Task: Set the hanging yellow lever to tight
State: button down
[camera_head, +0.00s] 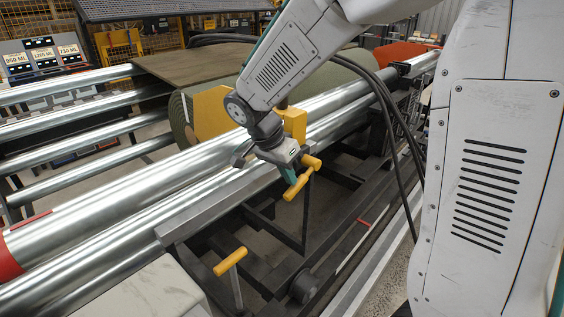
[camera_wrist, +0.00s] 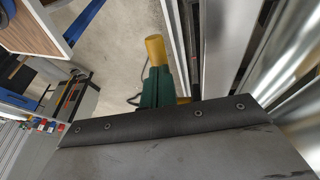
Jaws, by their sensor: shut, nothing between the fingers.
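A yellow lever handle (camera_head: 297,187) is beside the front of the long metal rollers in the head view. A second yellow end (camera_head: 312,162) shows just above it; I cannot tell whether both belong to one bar. My gripper (camera_head: 289,175) is shut, its green fingers up against this yellow handle with nothing between them. In the wrist view the green fingers (camera_wrist: 156,88) hide part of a yellow handle (camera_wrist: 155,50) that sticks out beyond them. Another yellow T-shaped handle (camera_head: 230,261) stands on a grey stem nearer the front. No tight marking is readable.
Shiny rollers (camera_head: 120,215) run along the machine, with a green turf roll (camera_head: 182,118) behind. A dark frame (camera_head: 270,215) lies below the handles. Signs (camera_head: 43,60) stand at the back left. Black cables (camera_head: 395,125) hang right of my gripper.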

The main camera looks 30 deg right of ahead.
jog(key=shift+d+f, duration=0.1)
jog(key=shift+f, duration=0.2)
jog(key=shift+f, duration=1.25)
jog(key=a+f+v, duration=0.1)
jog(key=a+v, duration=0.2)
jog(key=v, duration=1)
jog(key=shift+s+r, duration=0.25)
jog(key=shift+s, duration=0.35)
